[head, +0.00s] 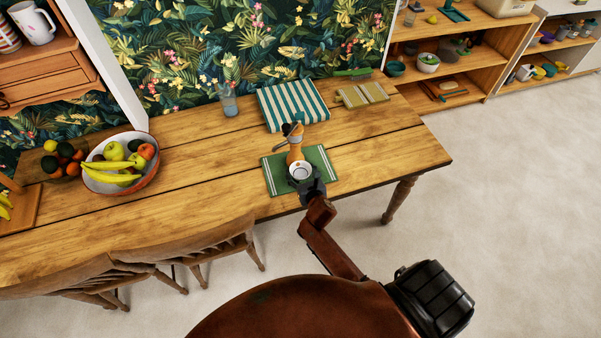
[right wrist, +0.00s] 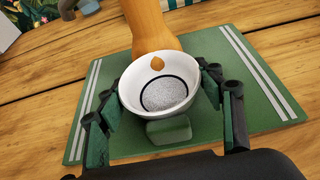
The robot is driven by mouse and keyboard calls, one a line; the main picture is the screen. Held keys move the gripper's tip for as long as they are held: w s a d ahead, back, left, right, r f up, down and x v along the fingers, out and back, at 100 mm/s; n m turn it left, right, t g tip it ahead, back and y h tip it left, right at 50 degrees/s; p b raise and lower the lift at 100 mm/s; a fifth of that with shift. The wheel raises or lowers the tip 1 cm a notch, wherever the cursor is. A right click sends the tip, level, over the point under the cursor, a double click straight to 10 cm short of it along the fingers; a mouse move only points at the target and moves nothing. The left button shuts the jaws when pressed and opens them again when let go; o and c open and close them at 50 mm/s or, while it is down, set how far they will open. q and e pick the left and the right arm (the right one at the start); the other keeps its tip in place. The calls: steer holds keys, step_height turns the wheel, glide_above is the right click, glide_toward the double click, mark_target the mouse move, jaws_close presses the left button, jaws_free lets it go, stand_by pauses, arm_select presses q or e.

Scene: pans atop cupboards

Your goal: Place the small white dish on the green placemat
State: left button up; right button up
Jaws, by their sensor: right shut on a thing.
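The small white dish (head: 300,170) is a round bowl with a dark ring and a grey speckled patch inside. It also shows in the right wrist view (right wrist: 158,91), with an orange-brown mark on its inner wall. My right gripper (head: 302,180) is shut on the dish, with a finger on either side of it. The green placemat (head: 273,176), with white stripes at both ends, lies on the table under the dish. I cannot tell whether the dish touches the mat. My left gripper is not in view.
An orange-tan object (head: 295,151) with a dark top stands right behind the dish. A striped cloth (head: 291,103), a glass bottle (head: 229,101) and a fruit bowl (head: 122,185) are on the wooden table (head: 390,150). Chairs (head: 190,247) stand along the front edge.

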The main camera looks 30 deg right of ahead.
steer(key=o, duration=1.3)
steer(key=shift+o, duration=0.2)
steer(key=p+v, duration=0.2)
steer(key=v, duration=1)
